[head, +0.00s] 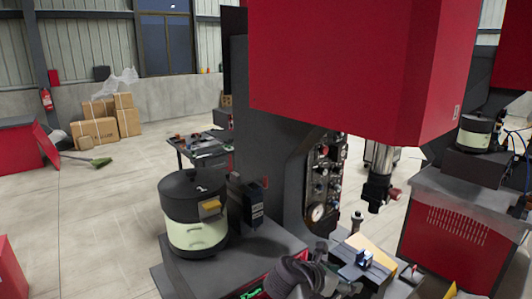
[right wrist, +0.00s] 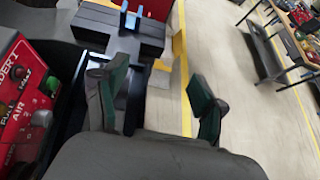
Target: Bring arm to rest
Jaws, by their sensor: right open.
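My right gripper (head: 324,272) is at the bottom middle of the head view, in front of the red and dark grey machine (head: 350,70). In the right wrist view its two green-padded fingers (right wrist: 157,80) stand wide apart. Nothing is between them, so it is open and empty. Beyond the fingers is a dark grey fixture (right wrist: 120,30) with a small blue part on it. My left gripper is not in view.
A black and pale green bowl feeder (head: 197,232) stands left of the gripper. A red control panel (right wrist: 25,105) is close at the left in the right wrist view. A tool table (head: 200,150) stands behind. Open floor (head: 100,220) lies to the left.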

